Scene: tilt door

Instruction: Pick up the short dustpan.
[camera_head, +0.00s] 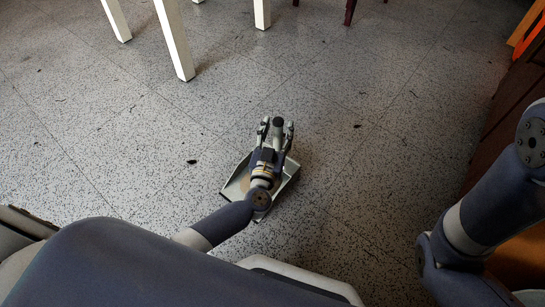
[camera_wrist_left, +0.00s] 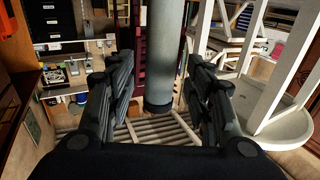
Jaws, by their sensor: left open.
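The short dustpan (camera_head: 235,187) stands on the speckled floor in the head view, its pale pan partly hidden under my left arm and wrist. A grey upright handle with a dark end (camera_head: 278,122) shows between the fingers of my left gripper (camera_head: 276,130). In the left wrist view the same grey round handle (camera_wrist_left: 166,50) stands between the two spread black fingers of the left gripper (camera_wrist_left: 160,90), with gaps at both sides. The left gripper is open; whether it touches the handle cannot be told. My right gripper is outside the views.
White furniture legs (camera_head: 174,38) stand at the back left. A dark wooden cabinet side (camera_head: 505,105) runs along the right. Small dark scraps (camera_head: 191,161) lie on the floor, which is clear around the dustpan.

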